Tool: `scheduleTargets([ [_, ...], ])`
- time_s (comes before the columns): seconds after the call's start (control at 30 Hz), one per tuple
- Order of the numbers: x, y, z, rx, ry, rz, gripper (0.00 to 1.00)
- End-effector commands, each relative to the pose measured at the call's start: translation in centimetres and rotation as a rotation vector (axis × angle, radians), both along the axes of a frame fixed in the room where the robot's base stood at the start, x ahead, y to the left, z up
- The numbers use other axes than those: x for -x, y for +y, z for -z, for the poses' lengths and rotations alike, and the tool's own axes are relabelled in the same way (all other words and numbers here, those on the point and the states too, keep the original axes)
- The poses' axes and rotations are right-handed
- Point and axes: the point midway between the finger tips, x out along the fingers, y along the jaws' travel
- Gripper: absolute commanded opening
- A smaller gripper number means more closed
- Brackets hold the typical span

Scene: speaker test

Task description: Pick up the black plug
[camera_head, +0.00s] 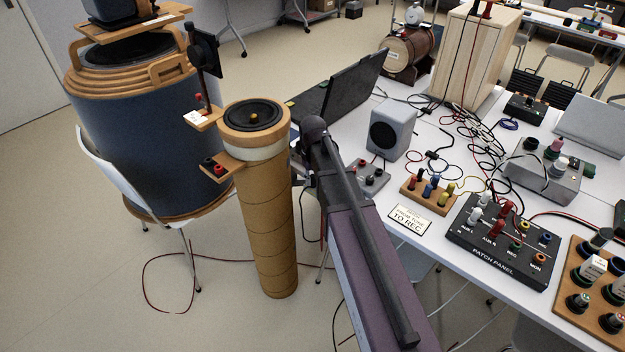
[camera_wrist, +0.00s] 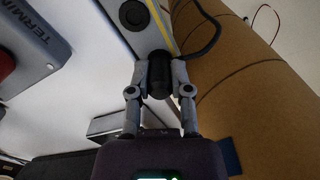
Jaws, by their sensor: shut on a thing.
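In the wrist view the black plug (camera_wrist: 160,76) is a short dark cylinder between the two grey fingertips of my gripper (camera_wrist: 160,90). My gripper is shut on it, one finger on each side. A black cable (camera_wrist: 213,40) curves up and right from behind the plug; I cannot tell whether it is joined to it. In the head view my arm reaches forward to the near left edge of the table. Its end lies close to the right side of the tall brown tube, and the plug is hidden there.
The tall brown tube (camera_head: 264,220) stands left of my arm. An open black laptop (camera_head: 340,88), a grey speaker (camera_head: 391,130) and a patch panel (camera_head: 503,240) are on the white table (camera_head: 345,140). Loose cables lie across it. A large blue drum (camera_head: 140,130) stands far left.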

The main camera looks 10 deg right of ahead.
Motion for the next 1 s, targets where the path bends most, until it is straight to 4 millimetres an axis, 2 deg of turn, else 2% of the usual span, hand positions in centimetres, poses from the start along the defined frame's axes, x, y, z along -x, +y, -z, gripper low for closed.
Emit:
scheduleTargets([
  [0.27,0.0,0.0,-1.3,0.0,0.0,0.0,0.0],
  [0.57,0.0,0.0,-3.9,0.0,0.0,0.001,0.0],
  [1.0,10.3,0.8,-4.5,0.0,0.0,0.0,0.0],
])
